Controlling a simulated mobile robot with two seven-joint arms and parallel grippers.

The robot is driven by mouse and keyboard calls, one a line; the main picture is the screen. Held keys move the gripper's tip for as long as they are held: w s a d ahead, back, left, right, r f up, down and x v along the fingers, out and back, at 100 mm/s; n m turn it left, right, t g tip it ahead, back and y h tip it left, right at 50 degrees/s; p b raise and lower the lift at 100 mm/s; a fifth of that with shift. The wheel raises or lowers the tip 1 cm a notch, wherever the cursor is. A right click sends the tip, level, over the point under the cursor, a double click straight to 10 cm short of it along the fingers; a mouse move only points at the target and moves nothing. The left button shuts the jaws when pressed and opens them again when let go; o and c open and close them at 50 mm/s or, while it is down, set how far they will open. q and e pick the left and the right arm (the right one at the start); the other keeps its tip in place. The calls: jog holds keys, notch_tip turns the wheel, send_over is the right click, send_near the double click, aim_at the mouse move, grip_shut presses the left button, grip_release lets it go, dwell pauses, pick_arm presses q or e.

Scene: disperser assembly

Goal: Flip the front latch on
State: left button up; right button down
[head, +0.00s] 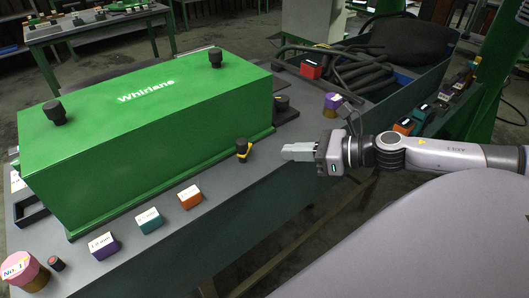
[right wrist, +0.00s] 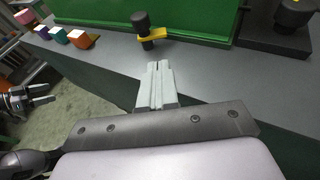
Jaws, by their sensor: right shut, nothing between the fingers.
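The front latch (head: 242,150) is a black knob with a yellow lever, on the grey table against the front side of the green machine (head: 140,115). In the right wrist view the latch (right wrist: 148,30) stands just beyond my fingertips, its yellow lever pointing right. My right gripper (head: 287,152) is shut and empty, right of the latch with a gap between them. It also shows in the right wrist view (right wrist: 159,66). My left gripper (right wrist: 40,95) shows small at the left edge of the right wrist view, its fingers apart; it is out of the head view.
Orange (head: 190,197), teal (head: 149,220) and purple (head: 104,246) labelled blocks line the table's front edge. A pink-topped round piece (head: 24,274) stands at the near left corner. A bin of black hoses (head: 365,70) lies behind. The table between gripper and latch is clear.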

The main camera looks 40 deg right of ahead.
aim_at(264, 159)
jog(key=shift+b+x, duration=1.3)
jog(key=shift+x, duration=0.25)
jog(key=shift+w+a, duration=0.15)
jog(key=shift+w, duration=0.15)
jog(key=shift+w+a+p, duration=0.1)
jog(key=shift+w+p, duration=0.1)
jog(key=shift+p, duration=0.2)
jog(key=shift+w+a, duration=0.35)
jog(key=shift+w, duration=0.05)
jog(key=shift+w+r+p, duration=0.15)
jog(key=shift+p, duration=0.45)
jog(key=shift+w+a+p, duration=0.25)
jog(key=shift+w+p, duration=0.1)
jog(key=shift+p, duration=0.1)
jog(key=shift+w+a+p, duration=0.25)
jog(key=shift+p, duration=0.05)
jog(key=shift+f, duration=0.2)
